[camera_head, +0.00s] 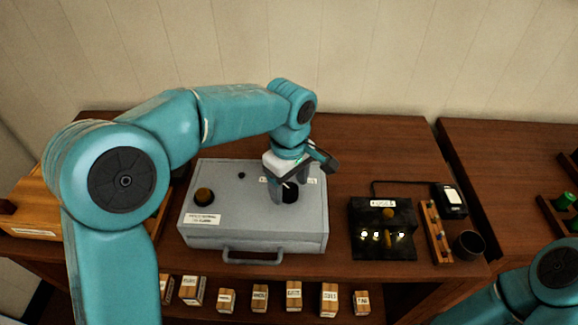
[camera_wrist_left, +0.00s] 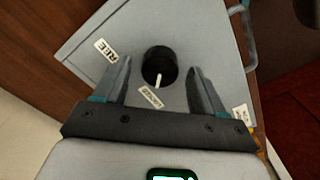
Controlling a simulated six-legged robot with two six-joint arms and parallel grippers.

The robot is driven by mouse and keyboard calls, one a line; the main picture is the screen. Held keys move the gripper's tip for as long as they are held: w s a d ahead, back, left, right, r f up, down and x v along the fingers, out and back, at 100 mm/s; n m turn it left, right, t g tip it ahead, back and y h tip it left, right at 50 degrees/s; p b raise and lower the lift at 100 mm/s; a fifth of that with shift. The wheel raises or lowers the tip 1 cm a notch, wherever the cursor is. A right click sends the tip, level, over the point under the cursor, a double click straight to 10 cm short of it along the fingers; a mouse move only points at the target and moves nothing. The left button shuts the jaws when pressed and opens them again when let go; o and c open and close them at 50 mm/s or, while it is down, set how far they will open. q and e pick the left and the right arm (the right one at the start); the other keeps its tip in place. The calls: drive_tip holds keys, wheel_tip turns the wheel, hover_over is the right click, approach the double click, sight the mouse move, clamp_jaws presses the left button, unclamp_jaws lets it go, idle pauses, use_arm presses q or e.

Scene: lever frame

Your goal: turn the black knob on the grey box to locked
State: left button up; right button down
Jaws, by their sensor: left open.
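The grey box (camera_head: 228,234) stands on the brown table, with a handle on its front. Its black knob (camera_head: 291,193) is on the top right, partly behind my left gripper (camera_head: 285,190). In the left wrist view the knob (camera_wrist_left: 159,66) sits between the two open fingers, with a gap on each side. Its white pointer aims down, close to a small label (camera_wrist_left: 151,97) that is hard to read. A label reading FREE (camera_wrist_left: 106,50) lies to the left, and another label (camera_wrist_left: 242,114) is at the right. My right gripper is out of view.
A black panel with lights (camera_head: 383,228), a wooden rack (camera_head: 435,232), a black device (camera_head: 451,200) and a dark cup (camera_head: 468,245) stand to the right. Several labelled blocks (camera_head: 259,297) sit below in front.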

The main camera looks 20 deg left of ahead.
sight(289, 188)
use_arm(q)
wheel_tip(289, 188, up, 16)
drive_tip(key=p, duration=0.1)
drive_tip(key=shift+p, duration=0.4)
